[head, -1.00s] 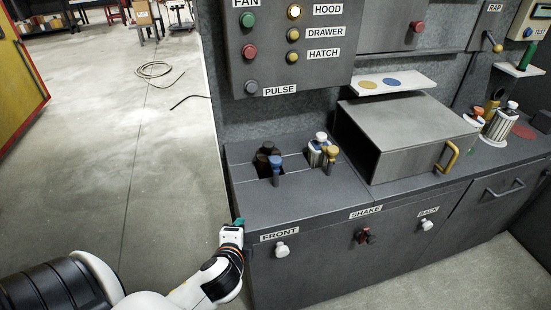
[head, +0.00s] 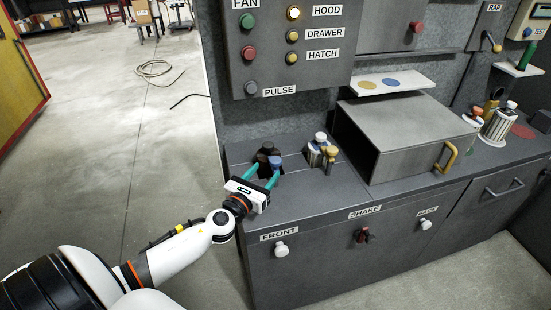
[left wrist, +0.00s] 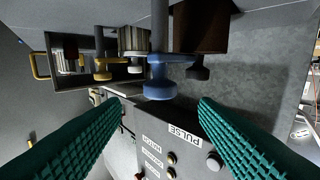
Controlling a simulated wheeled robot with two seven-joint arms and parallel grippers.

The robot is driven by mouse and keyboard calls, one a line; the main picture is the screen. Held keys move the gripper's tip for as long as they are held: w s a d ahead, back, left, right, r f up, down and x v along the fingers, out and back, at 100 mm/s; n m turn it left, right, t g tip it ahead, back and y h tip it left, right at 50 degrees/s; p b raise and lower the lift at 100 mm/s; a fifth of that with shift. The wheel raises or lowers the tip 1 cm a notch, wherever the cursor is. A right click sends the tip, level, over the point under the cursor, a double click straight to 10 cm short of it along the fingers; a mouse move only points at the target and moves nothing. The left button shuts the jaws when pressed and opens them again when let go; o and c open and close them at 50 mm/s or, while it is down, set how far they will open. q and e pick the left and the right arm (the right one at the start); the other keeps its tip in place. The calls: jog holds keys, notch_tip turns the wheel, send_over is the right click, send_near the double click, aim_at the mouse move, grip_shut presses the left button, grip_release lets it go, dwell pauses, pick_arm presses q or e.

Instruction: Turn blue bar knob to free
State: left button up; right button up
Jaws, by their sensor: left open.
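The blue bar knob (head: 274,161) stands on a post at the left end of the grey counter, in front of a dark brown vessel (head: 264,149). In the left wrist view the blue knob (left wrist: 165,75) is large, upper middle, on a grey shaft. My left gripper (head: 262,174) has its green fingers spread and reaches toward the knob from the front. In the left wrist view the open gripper (left wrist: 159,103) has one finger to each side of the knob, with nothing between the tips touching it visibly. My right gripper is not in view.
A yellow knob (head: 331,151) stands to the right by a silver can (head: 314,157). A black knob (left wrist: 198,73) is close to the blue one. A grey box (head: 405,137) with a yellow handle stands farther right. The button panel (head: 290,75) rises behind.

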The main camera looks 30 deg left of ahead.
aim_at(272, 163)
pick_arm(q)
jog(key=w, duration=0.7)
jog(key=shift+w+a, duration=0.1)
jog(key=shift+a, duration=0.15)
jog(key=shift+c, duration=0.5)
jog(key=c, duration=0.9)
